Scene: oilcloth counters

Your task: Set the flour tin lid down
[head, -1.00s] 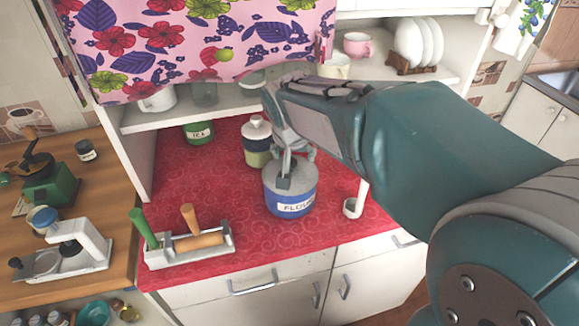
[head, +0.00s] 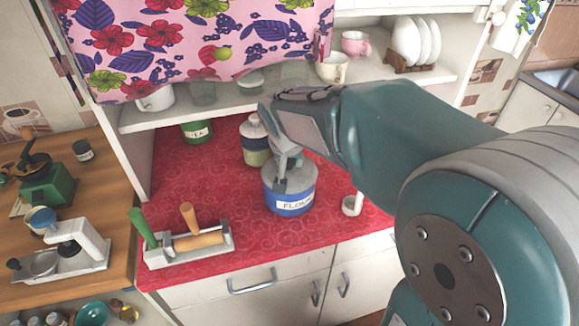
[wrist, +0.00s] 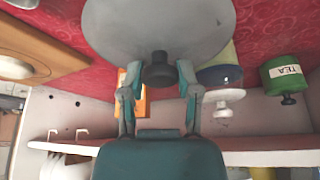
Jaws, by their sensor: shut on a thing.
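The blue flour tin (head: 291,206) stands upright on the red counter, its label facing the front. Its grey lid (head: 306,174) shows at the tin's top, level; I cannot tell whether a small gap lies between lid and tin. In the wrist view the lid (wrist: 160,25) is a large pale disc with a dark knob (wrist: 158,72). My gripper (head: 285,178) reaches down to the lid from behind and is shut on it. In the wrist view my gripper's fingers (wrist: 157,78) stand on both sides of the knob; their exact contact is unclear.
A lidded canister (head: 254,143) stands close behind the tin, with a green tea tin (head: 196,132) farther back left. A small white cup-shaped piece (head: 351,206) is to the right. Red counter (head: 260,250) in front is clear.

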